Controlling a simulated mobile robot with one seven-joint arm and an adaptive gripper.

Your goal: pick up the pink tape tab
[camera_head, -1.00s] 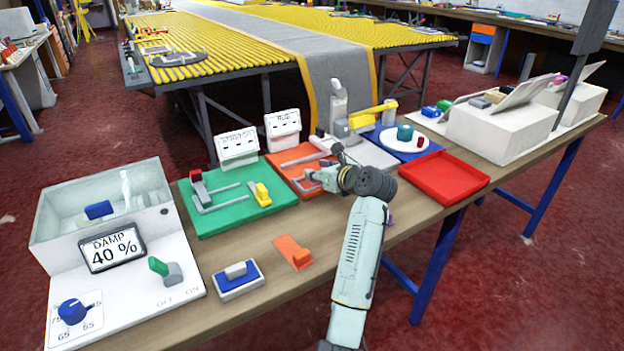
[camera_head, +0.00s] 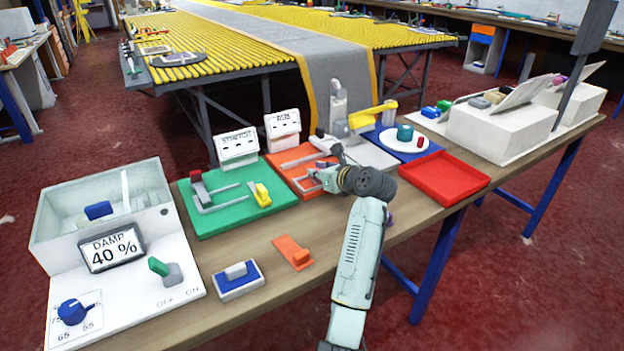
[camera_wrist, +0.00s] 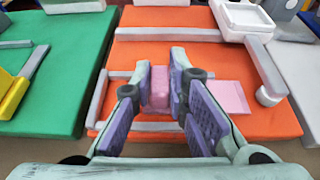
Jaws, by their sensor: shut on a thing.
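The pink tape tab shows in the wrist view as a small upright pink block (camera_wrist: 160,92) between my fingers, with a flat pink square (camera_wrist: 229,97) to the right. My right finger hides where the two parts would meet. My gripper (camera_wrist: 162,76) is shut on the block, one finger pad on each side. It is over the orange board (camera_wrist: 150,20), and I cannot tell whether the tab touches the board.
Grey rails (camera_wrist: 170,35) run along the orange board around my fingers. A green board (camera_head: 235,215) with a yellow block lies to the left, a red tray (camera_head: 445,180) to the right. An orange tab (camera_head: 293,252) and a blue-and-white block (camera_head: 238,280) lie nearer on the bench.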

